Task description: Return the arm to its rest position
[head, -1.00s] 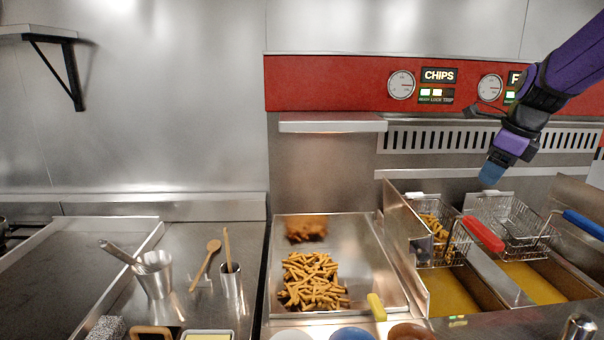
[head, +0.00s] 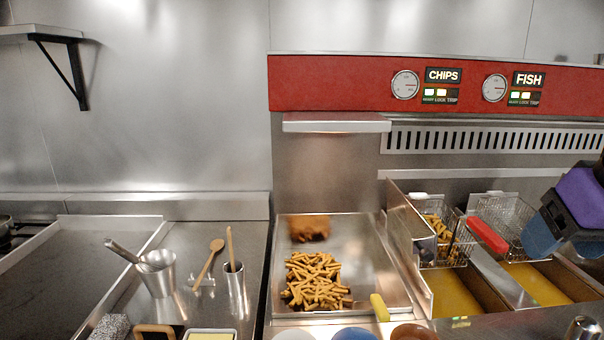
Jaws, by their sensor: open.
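My gripper (head: 541,238) is at the right edge of the head view, with a purple and black body and blue fingers. It is open, and nothing shows between its fingers. The rest of my arm is out of view.
A steel tray (head: 365,270) holds a pile of chips (head: 315,281) and a brown fried piece (head: 309,229). The space above the left counter is clear.

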